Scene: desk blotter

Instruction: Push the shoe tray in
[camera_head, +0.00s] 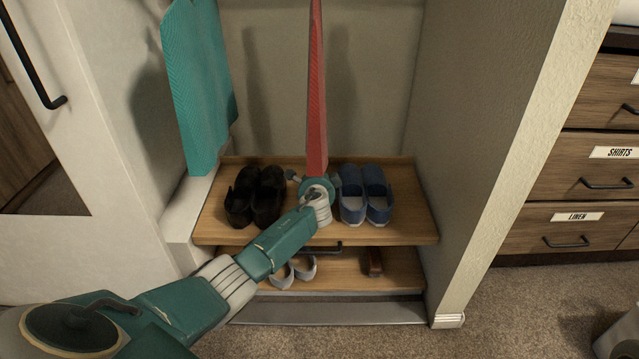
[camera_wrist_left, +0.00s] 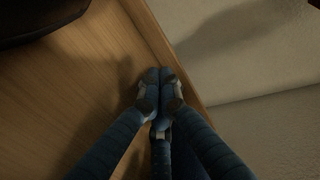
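A wooden shoe tray (camera_head: 400,228) sits in the closet alcove, its front edge facing me. It holds black shoes (camera_head: 254,196) on the left and blue shoes (camera_head: 365,194) on the right. My left gripper (camera_head: 310,178) is over the tray between the two pairs, its tips partly hidden by a hanging red strip. In the left wrist view its fingertips (camera_wrist_left: 160,84) are together with nothing seen between them, near the tray's raised edge (camera_wrist_left: 178,70). I cannot tell whether they touch it. My right gripper is not in view.
A lower wooden tray (camera_head: 345,276) holds pale shoes (camera_head: 294,271) and a brown object (camera_head: 375,262). A dark handle (camera_head: 325,248) shows below the upper tray's front edge. The red strip (camera_head: 317,90) and a teal cloth (camera_head: 197,85) hang above. Drawers (camera_head: 590,190) stand right.

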